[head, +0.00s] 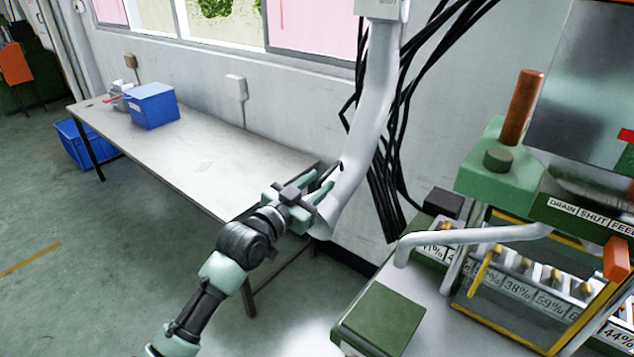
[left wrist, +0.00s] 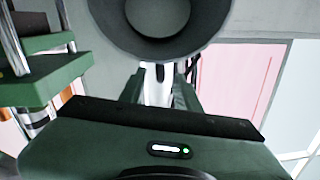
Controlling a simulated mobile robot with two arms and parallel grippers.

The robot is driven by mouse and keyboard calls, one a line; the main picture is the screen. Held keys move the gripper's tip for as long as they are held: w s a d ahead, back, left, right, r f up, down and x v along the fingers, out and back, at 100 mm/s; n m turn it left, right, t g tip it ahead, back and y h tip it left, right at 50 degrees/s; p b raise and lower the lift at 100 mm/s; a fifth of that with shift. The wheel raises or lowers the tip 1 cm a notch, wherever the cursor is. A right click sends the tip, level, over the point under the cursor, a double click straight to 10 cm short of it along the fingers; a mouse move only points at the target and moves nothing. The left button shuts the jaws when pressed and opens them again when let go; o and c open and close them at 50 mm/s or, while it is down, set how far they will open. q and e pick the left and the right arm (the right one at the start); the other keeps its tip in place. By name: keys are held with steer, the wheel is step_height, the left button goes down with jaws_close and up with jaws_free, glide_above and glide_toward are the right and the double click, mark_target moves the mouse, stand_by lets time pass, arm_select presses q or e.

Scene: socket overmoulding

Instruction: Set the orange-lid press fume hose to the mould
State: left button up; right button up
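The white fume hose (head: 368,125) hangs from a wall box and curves down to the left to a wide open end. Its round grey mouth (left wrist: 165,18) fills the top of the left wrist view. My left gripper (head: 328,180) is at the hose's lower part, just above its open end, with its fingertips against or beside it. In the left wrist view, its fingers (left wrist: 158,90) stand on either side of something white; whether they are clamped is unclear. A green press (head: 500,175) with an orange-brown upright handle (head: 522,107) stands at right. I cannot single out the mould. My right gripper is out of view.
A long pale table (head: 210,150) along the wall bears a blue bin (head: 153,106). Black cables (head: 385,190) hang behind the hose.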

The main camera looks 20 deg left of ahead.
arm_select(q)
jaws_close()
steer(key=shift+f, duration=0.1)
stand_by(1.2)
